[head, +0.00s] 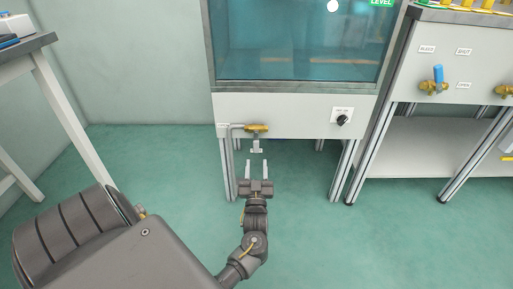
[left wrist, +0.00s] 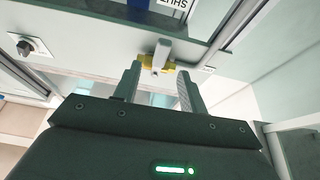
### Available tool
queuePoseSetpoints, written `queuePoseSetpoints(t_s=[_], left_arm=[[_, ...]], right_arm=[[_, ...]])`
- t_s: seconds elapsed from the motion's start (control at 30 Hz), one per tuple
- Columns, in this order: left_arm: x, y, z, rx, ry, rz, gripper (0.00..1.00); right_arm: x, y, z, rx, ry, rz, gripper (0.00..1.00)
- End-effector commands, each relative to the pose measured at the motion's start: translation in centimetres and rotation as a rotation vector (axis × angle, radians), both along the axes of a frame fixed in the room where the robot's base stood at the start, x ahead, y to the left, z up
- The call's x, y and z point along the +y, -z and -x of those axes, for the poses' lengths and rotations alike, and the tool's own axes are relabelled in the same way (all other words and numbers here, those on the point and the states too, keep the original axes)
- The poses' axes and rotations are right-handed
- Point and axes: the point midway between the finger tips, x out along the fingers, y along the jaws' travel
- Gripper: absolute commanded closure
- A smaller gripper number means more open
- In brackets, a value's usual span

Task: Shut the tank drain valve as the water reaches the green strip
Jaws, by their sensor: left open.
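The water tank (head: 214,60) stands at the back, its glass full of blue water in the part I see; the water's top surface is out of view. A green LEVEL label (head: 381,3) shows at the top edge; I cannot make out a green strip. The brass drain valve (head: 257,128) sits under the tank, with a pale handle (head: 256,146) hanging down. My left gripper (head: 257,163) is open and empty just below and in front of the handle. In the left wrist view the handle (left wrist: 161,52) lies between and beyond the fingertips (left wrist: 160,72).
A black knob (head: 343,120) is on the tank's front panel. At right a bench panel carries a blue-handled valve (head: 437,78) with BLEED, SHUT and OPEN labels. A grey table (head: 30,42) stands at left. The green floor (head: 310,240) is clear.

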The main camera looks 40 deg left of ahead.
Motion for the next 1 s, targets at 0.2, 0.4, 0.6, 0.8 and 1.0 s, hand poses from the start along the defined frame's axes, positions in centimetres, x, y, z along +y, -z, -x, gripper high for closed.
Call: queuePoseSetpoints(t_s=[0.2,0.4,0.6,0.8,1.0], left_arm=[[-1.5,0.9,1.6,0.001,0.0,0.001,0.58],[-1.7,1.1,1.9,0.0,0.0,0.0,0.58],[-1.7,1.1,1.9,0.0,0.0,0.0,0.58],[-1.7,1.1,1.9,0.0,0.0,0.0,0.58],[-1.7,1.1,1.9,0.0,0.0,0.0,0.58]], right_arm=[[-0.4,0.0,-0.4,0.021,0.014,-0.007,0.58],[-0.5,0.1,-0.4,0.023,0.016,-0.01,0.58],[-0.5,0.1,-0.4,0.022,0.016,-0.01,0.58],[-0.5,0.1,-0.4,0.022,0.016,-0.01,0.58],[-0.5,0.1,-0.4,0.023,0.016,-0.01,0.58]])
